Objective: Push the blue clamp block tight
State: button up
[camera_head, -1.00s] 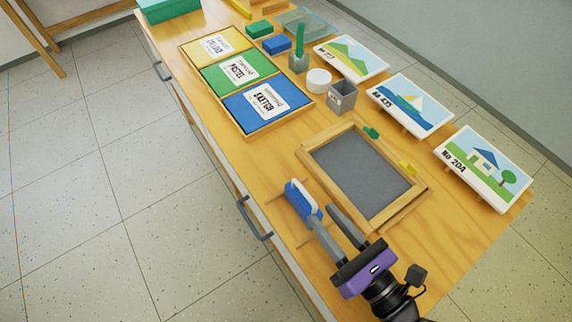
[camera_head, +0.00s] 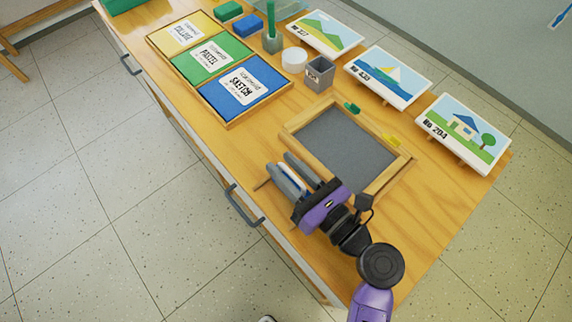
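The blue clamp block (camera_head: 291,179), with a whitish strip, lies at the near left side of a wooden frame (camera_head: 298,122) with a grey panel. My gripper (camera_head: 281,163), purple with grey fingers, is low over it. One finger is on each side of the block, and they cover much of it. I cannot tell whether the fingers touch it. The gap between block and frame is hidden by the gripper. A thin rod sticks out to the left of the block.
A green piece (camera_head: 352,108) and a yellow piece (camera_head: 391,141) sit at the frame's far side. Three picture cards (camera_head: 463,134) stand along the back edge. A grey cup (camera_head: 318,74) and a three-part tray (camera_head: 228,127) are farther left. The table's right front is clear.

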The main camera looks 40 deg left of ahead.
grip_shut()
jog(key=shift+s, duration=0.1)
dwell(1.2)
